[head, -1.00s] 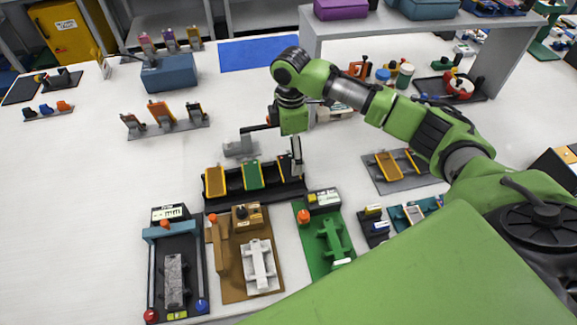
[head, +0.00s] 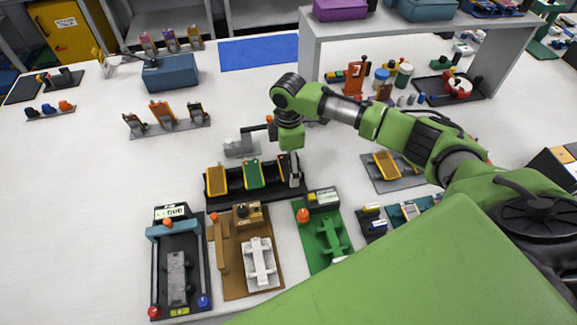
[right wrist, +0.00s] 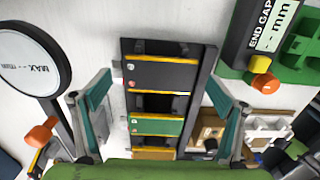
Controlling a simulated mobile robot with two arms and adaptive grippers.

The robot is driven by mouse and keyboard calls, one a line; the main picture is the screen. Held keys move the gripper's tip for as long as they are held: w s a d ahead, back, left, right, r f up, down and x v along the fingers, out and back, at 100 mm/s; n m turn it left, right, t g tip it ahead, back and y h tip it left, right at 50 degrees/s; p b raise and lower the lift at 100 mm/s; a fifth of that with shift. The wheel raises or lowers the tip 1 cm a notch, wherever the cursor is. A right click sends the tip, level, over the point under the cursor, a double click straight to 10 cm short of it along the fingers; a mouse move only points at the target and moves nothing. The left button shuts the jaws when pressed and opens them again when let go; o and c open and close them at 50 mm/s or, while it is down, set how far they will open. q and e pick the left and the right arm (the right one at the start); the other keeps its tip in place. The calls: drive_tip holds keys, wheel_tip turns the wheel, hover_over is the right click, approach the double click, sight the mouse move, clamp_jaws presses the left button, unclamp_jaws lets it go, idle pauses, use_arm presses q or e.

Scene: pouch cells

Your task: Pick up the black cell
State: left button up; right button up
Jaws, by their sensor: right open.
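The black cell (right wrist: 160,76), with orange edges, stands in a slot of the black rack (right wrist: 128,60) in the right wrist view. The green cell (right wrist: 157,126) is beside it in the same rack. In the head view the rack (head: 232,197) shows an orange cell (head: 216,180) and the green cell (head: 254,174); the black cell is mostly hidden by my gripper at the rack's right end. My right gripper (right wrist: 160,84) is open, its teal-padded fingers on either side of the black cell, apart from it. In the head view my right gripper (head: 293,172) points down there. My left gripper is not in view.
A round dial gauge (right wrist: 32,65) and a dark gauge box (right wrist: 262,38) flank the rack. In the head view, a brown fixture (head: 232,283) and a green fixture (head: 315,258) stand in front of it.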

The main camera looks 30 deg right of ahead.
drive_tip(key=shift+f, duration=0.15)
idle(0.3)
drive_tip(key=c, duration=1.1)
